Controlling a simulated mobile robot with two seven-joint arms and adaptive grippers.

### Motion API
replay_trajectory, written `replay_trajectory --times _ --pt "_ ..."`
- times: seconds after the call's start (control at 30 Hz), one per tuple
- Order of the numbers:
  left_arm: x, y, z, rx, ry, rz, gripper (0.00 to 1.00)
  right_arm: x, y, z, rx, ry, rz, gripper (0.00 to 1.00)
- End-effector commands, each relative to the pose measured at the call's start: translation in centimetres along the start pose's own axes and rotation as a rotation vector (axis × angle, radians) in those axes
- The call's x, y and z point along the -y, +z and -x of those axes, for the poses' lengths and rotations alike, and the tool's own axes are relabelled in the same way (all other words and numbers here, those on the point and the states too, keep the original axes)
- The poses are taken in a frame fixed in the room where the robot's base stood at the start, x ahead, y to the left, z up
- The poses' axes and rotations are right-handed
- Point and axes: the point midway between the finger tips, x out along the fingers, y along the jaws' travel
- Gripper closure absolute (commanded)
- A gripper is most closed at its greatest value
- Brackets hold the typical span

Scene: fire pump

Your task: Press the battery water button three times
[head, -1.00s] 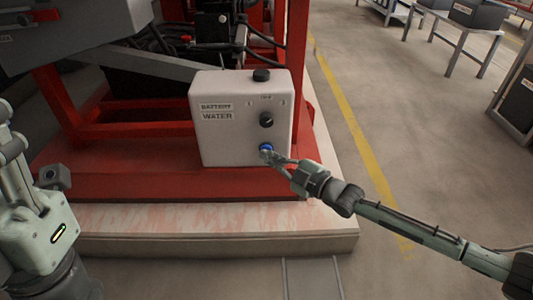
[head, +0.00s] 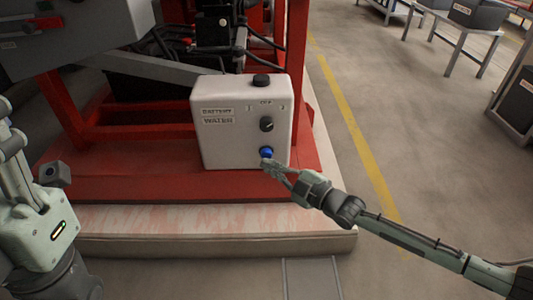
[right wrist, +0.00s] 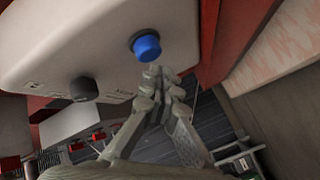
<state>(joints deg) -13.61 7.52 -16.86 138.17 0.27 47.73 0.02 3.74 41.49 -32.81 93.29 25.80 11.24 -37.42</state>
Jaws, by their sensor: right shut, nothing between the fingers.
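The white battery water box (head: 228,137) stands on the red base. Its blue button (head: 266,152) is low on the right of the front face. It also shows in the right wrist view (right wrist: 147,46), standing out from the box. My right gripper (head: 265,164) is shut and empty, its fingertips just below the button. In the right wrist view the fingertips (right wrist: 160,72) are close below the button; I cannot tell whether they touch it. Of my left arm, only links show at the left edge of the head view; its gripper is out of view.
A black knob (head: 266,124) sits above the button, and a black cap (head: 261,80) is on top of the box. Red frame posts (head: 297,50) rise behind it. The pale plinth (head: 200,220) lies below. Open floor (head: 420,150) is on the right.

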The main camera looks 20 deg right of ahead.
Motion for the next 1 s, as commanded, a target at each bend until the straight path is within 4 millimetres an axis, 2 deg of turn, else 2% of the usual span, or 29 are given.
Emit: replay_trajectory --times 0.23,0.7,1.0 --pt "0.1 0.1 -0.1 0.003 -0.004 0.0 0.61 0.1 -0.1 0.1 0.0 -0.001 0.0 1.0" --pt "0.2 -0.5 -3.5 0.001 -0.001 0.0 0.61 2.2 -2.4 3.0 0.0 -0.002 -0.003 1.0" --pt "0.2 -0.6 -3.6 0.0 0.0 0.0 0.61 2.6 -2.5 3.5 -0.001 0.0 0.0 1.0"
